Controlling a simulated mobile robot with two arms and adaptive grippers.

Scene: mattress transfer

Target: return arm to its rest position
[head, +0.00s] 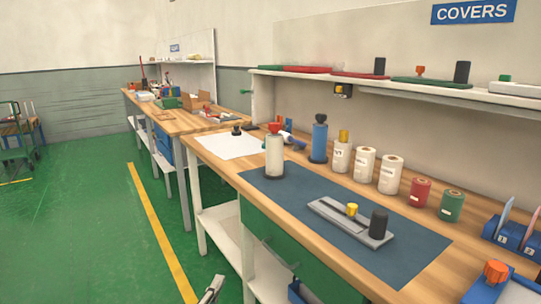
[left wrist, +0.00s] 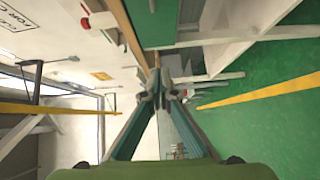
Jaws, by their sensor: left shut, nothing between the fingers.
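My left gripper (head: 213,289) shows only as a small part at the bottom edge of the head view, low beside the front of the workbench and over the green floor. In the left wrist view its two fingers (left wrist: 161,92) meet at their tips, shut with nothing between them. The wrist view looks tilted sideways, with the bench and shelf at the top and the green floor at the right. My right gripper is not in view.
The wooden workbench (head: 215,151) carries a blue mat (head: 268,202), a grey block (head: 330,217) with a yellow knob and black cylinder, and several rolls. A lower shelf (head: 222,235) juts below it. Open green floor (head: 80,220) with a yellow line lies left.

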